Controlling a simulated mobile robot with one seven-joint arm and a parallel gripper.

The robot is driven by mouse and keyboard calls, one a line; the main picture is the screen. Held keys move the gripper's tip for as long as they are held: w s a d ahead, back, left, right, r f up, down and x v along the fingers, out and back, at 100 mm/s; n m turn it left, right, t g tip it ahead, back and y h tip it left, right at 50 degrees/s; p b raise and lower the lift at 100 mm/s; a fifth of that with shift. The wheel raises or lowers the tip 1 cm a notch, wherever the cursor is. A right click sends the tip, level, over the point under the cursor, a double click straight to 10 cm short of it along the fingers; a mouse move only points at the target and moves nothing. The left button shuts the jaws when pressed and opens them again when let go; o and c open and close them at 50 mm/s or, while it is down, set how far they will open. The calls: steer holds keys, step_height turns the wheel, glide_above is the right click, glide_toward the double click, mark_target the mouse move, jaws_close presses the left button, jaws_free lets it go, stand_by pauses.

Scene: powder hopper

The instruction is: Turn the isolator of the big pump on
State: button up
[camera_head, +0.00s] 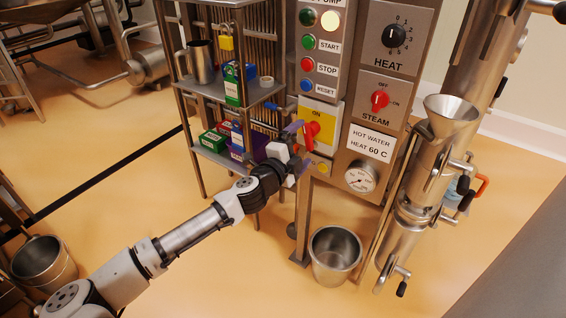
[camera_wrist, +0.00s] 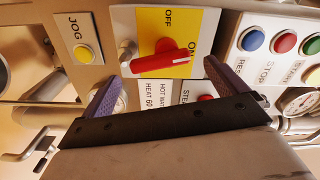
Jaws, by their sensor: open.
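The isolator is a red handle (camera_head: 311,133) on a yellow plate (camera_head: 328,114) low on the steel panel. In the wrist view the red handle (camera_wrist: 165,59) lies lengthwise across the yellow plate (camera_wrist: 187,20), one end near the ON label. OFF is printed on another side. I cannot tell which end is the pointer. My gripper (camera_head: 298,147) is open and empty, just in front of the isolator. In the wrist view its purple fingers (camera_wrist: 166,86) stand apart on either side of the handle, with no contact visible. The panel's top label is cut off, showing only "PUMP".
START, STOP and RESET buttons (camera_head: 307,64) are above the isolator, and a yellow JOG button (camera_wrist: 83,53) is beside it. The STEAM switch (camera_head: 380,100) is to the right. A shelf (camera_head: 205,88) with padlock and boxes stands left. A bucket (camera_head: 335,250) is below.

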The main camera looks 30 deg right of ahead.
steer(key=b+v, duration=0.1)
steer(key=v, duration=1)
steer(key=shift+s+a+b, duration=0.15)
steer(key=shift+a+b, duration=0.1)
steer(key=shift+b, duration=0.05)
